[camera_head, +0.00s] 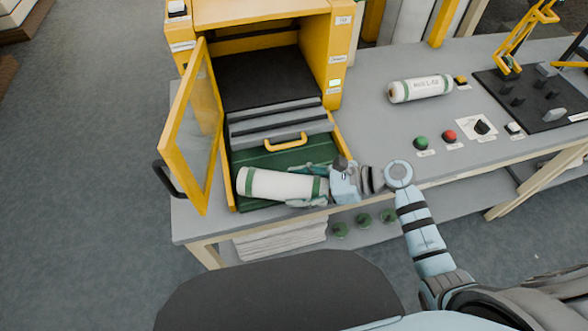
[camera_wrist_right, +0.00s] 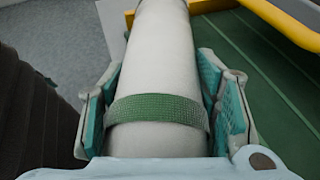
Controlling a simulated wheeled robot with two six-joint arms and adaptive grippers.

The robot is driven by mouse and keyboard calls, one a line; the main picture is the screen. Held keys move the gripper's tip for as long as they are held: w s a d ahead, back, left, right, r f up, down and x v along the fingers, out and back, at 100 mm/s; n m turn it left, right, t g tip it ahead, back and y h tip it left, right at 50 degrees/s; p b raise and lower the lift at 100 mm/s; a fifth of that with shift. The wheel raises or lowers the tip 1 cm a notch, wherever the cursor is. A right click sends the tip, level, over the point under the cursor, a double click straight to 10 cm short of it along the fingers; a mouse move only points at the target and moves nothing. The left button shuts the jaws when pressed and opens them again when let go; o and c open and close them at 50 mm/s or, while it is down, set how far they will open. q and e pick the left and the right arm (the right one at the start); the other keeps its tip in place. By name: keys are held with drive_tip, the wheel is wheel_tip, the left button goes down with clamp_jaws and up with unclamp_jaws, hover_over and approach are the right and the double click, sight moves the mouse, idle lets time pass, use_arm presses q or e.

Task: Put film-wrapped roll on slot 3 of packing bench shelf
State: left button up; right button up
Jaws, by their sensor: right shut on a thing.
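A white roll with green bands (camera_head: 275,184) lies at the front of the yellow machine, over its green tray (camera_head: 262,158). My right gripper (camera_head: 310,185) is shut on the roll near its right end. In the right wrist view the roll (camera_wrist_right: 158,60) runs away between both finger pads (camera_wrist_right: 158,110), with a green band between them. I cannot tell whether the roll touches the tray. Another white roll with green bands and printed text (camera_head: 420,88) lies on the grey bench top. My left gripper is not in view. No numbered shelf slots can be made out.
The machine's yellow-framed door (camera_head: 193,125) stands open at the left. A yellow handle (camera_head: 286,142) sits just behind the held roll. Green (camera_head: 421,143) and red (camera_head: 450,136) buttons are on the bench. Folded white sheets (camera_head: 280,241) and green knobs lie below the bench top.

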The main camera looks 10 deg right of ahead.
drive_tip(key=s+p, duration=0.2)
drive_tip(key=s, duration=1.1)
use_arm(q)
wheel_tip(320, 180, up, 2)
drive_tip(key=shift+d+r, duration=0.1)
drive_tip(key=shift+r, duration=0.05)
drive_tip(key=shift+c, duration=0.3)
use_arm(e)
drive_tip(key=w+d+r+m+t, duration=0.1)
drive_tip(key=w+d+r, duration=0.1)
drive_tip(key=r, duration=0.4)
drive_tip(key=w+d+r+m+t+h, duration=0.1)
drive_tip(key=w+d+r, duration=0.2)
drive_tip(key=r, duration=0.4)
drive_tip(key=w+d+r+m+t, duration=0.1)
drive_tip(key=w+d+r, duration=0.1)
drive_tip(key=r, duration=0.5)
drive_tip(key=shift+w+d, duration=0.15)
drive_tip(key=shift+d, duration=0.65)
